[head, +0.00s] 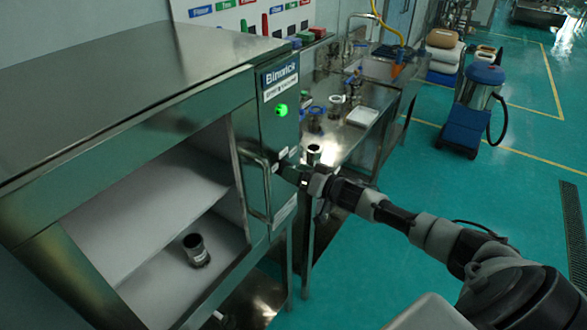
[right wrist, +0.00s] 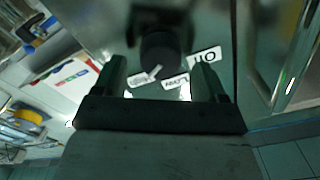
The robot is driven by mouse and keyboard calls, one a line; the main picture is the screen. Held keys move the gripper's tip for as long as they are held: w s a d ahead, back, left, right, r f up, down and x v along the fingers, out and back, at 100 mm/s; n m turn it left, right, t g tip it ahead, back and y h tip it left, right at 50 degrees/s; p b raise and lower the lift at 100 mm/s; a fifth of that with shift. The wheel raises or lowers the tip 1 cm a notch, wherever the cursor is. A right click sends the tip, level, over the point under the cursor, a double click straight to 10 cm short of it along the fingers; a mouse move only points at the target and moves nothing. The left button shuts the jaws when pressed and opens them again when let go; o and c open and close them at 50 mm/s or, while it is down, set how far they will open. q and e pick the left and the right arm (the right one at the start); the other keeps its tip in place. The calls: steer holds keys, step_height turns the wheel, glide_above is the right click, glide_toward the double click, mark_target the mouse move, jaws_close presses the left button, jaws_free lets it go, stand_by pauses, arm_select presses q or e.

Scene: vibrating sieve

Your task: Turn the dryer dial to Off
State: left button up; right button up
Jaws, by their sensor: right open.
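The dryer (head: 125,75) is a large steel cabinet at the left of the head view, with a narrow control panel (head: 277,130) on its right front. The dark round dial (right wrist: 160,50) shows in the right wrist view, with small white labels beside it; one (right wrist: 204,57) seems to read On, upside down. My right gripper (head: 285,172) is at the panel below the green light. In the right wrist view its open fingers (right wrist: 158,78) stand on either side of the dial's lower part. I cannot tell if they touch it. The dial's pointer direction is unclear. My left gripper is out of view.
A green light (head: 281,110) glows on the panel. A vertical door handle (head: 256,185) stands out left of my gripper. A dark cup (head: 196,249) stands inside the open dryer. A steel bench (head: 350,140) with glassware lies behind.

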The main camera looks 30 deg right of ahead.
steer(key=shift+x, duration=0.75)
steer(key=shift+c, duration=0.3)
steer(key=c, duration=0.8)
